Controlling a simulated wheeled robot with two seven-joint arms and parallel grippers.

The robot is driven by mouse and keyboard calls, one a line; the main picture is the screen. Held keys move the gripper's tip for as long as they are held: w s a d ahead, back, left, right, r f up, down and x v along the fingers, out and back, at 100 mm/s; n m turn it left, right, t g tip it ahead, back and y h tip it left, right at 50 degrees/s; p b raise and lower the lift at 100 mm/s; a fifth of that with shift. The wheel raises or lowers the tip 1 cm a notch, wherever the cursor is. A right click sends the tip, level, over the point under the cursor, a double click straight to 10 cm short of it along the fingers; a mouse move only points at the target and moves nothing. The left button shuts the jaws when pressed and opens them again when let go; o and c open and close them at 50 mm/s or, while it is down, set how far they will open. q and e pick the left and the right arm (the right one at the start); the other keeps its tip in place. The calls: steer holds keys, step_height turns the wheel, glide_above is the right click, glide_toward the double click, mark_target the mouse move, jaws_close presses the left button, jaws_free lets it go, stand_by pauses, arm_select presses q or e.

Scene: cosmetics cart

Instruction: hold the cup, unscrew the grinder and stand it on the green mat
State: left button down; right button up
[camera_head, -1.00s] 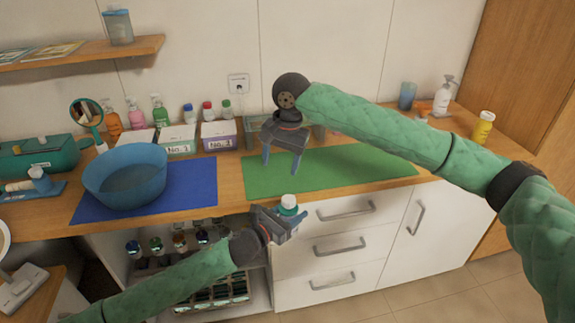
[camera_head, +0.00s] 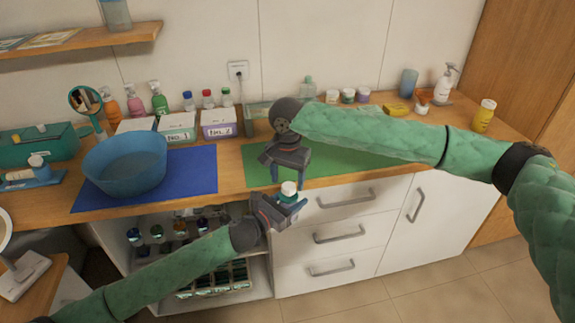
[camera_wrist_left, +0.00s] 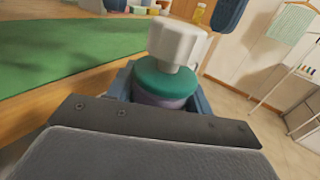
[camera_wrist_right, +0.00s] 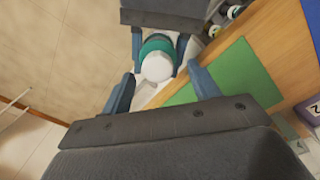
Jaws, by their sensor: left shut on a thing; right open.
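The grinder has a white knob (camera_wrist_left: 178,45) and a green collar (camera_wrist_left: 165,82). It sits upright on a purple-grey cup (camera_wrist_left: 165,100), mostly hidden between the fingers of my left gripper (camera_head: 286,204), which is shut on the cup in front of the counter edge. My right gripper (camera_head: 289,184) is open, pointing down just above the grinder. In the right wrist view the white knob (camera_wrist_right: 157,67) lies between and slightly beyond its fingers; contact cannot be told. The green mat (camera_head: 355,162) lies on the counter behind, partly hidden by my right arm.
A blue bowl (camera_head: 125,165) stands on a blue mat (camera_head: 195,180) to the left. Labelled boxes (camera_head: 219,130), bottles and small jars (camera_head: 347,96) line the back. The green mat's visible surface is clear. Drawers (camera_head: 335,233) lie below the counter.

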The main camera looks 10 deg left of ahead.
mark_target(287, 186)
steer(key=shift+f, duration=1.7)
steer(key=c, duration=1.2)
steer(key=shift+o, duration=0.2)
steer(key=n, duration=0.4)
steer(key=shift+a, duration=0.1)
steer(key=shift+r, duration=0.1)
steer(key=shift+s+a, duration=0.1)
steer(key=o, duration=0.8)
steer(key=shift+o, duration=1.4)
